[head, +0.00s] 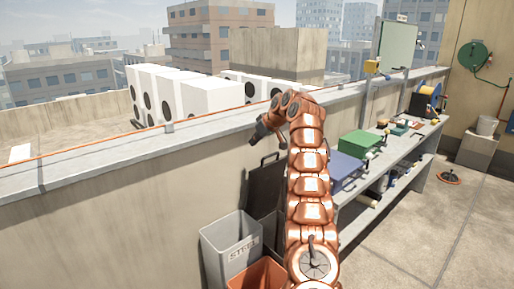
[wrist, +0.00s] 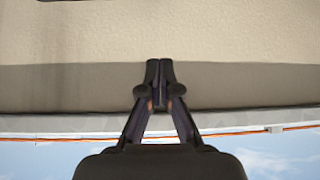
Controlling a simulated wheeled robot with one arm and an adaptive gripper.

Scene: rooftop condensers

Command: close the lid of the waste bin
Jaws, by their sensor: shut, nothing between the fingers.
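The waste bin's dark lid (head: 265,184) stands raised, upright against the parapet wall, in the head view. The dark bin body (head: 269,229) below it is mostly hidden by the grey bin and my arm. My gripper (head: 253,141) is up and to the left of the lid, in front of the wall near its top, apart from the lid. In the wrist view my gripper (wrist: 160,67) is shut with its fingertips together and nothing between them. The lid cannot be made out for sure in the wrist view.
A grey bin marked STEEL (head: 231,245) and an orange bin (head: 258,275) stand in front of the waste bin. The parapet wall (head: 130,194) runs behind them. A workbench (head: 407,164) with a green case (head: 360,143) and a blue case (head: 345,170) stands to the right.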

